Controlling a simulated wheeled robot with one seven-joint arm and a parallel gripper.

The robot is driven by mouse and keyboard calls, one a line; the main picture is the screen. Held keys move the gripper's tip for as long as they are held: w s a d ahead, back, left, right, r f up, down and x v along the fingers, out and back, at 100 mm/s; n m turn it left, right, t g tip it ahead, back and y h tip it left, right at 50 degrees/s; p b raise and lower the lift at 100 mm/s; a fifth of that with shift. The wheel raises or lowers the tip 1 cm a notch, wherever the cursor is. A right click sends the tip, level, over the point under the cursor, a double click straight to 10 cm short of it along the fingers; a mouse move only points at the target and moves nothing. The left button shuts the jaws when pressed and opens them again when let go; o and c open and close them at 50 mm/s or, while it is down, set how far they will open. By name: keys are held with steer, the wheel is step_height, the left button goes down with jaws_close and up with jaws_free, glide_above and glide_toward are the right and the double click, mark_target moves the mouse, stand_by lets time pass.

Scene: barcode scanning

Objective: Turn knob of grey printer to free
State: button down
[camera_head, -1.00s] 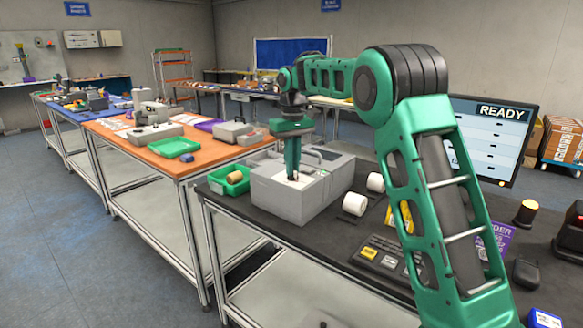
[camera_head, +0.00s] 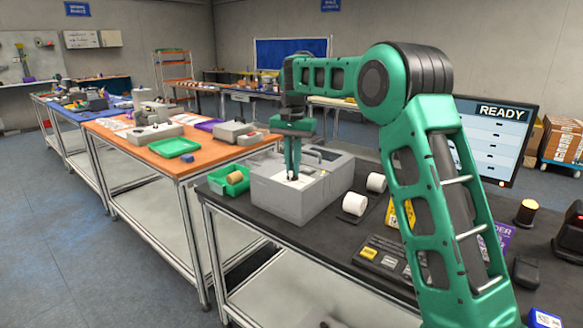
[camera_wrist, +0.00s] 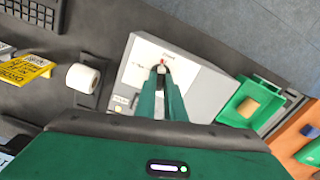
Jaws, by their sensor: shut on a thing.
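The grey printer (camera_head: 312,206) stands on the dark bench, and its light top panel also shows in the wrist view (camera_wrist: 203,88). My gripper (camera_head: 292,178) points down at this panel. In the wrist view my gripper (camera_wrist: 161,70) is shut on the small knob (camera_wrist: 162,63), which shows a red mark between the fingertips. The fingers hide most of the knob, and I cannot read the small labels around it.
A green bin (camera_head: 229,180) with a brown roll stands left of the printer. White paper rolls (camera_head: 355,204) lie to its right. A screen (camera_head: 497,135) reading READY stands further right. The bench strip in front of the printer (camera_head: 270,228) is clear.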

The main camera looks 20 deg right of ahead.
mark_target(292, 169)
steer(key=shift+m, duration=1.6)
steer(key=shift+a+r, duration=0.1)
steer(key=c, duration=1.8)
jaws_free()
steer(key=shift+c, duration=0.2)
step_height(292, 169, up, 11)
steer(key=shift+w+f, duration=0.15)
steer(key=shift+f, duration=0.05)
